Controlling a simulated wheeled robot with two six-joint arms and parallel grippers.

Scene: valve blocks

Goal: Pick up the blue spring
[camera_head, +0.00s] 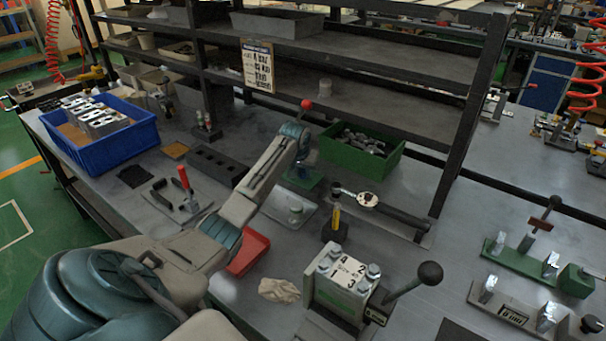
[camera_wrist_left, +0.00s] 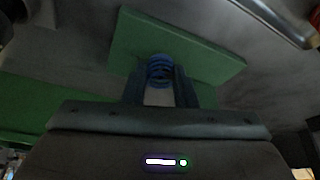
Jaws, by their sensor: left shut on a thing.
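The blue spring (camera_wrist_left: 160,68) shows in the left wrist view, between the two fingers of my left gripper (camera_wrist_left: 159,84). The fingers are shut on it from both sides. A flat green plate (camera_wrist_left: 205,58) lies just beyond the spring; I cannot tell whether the spring still touches it. In the head view my left gripper (camera_head: 304,163) points down over the green plate (camera_head: 299,180), close to the green bin. My own arm partly hides the gripper there, and the spring cannot be made out. My right gripper is not in view.
A green bin (camera_head: 384,163) of dark parts stands right beside the gripper. Shelving (camera_head: 350,60) rises behind. A wrench (camera_head: 385,206), a valve block (camera_head: 343,284) with a lever, and a red tray (camera_head: 248,252) are nearby. A blue crate (camera_head: 137,136) stands at left.

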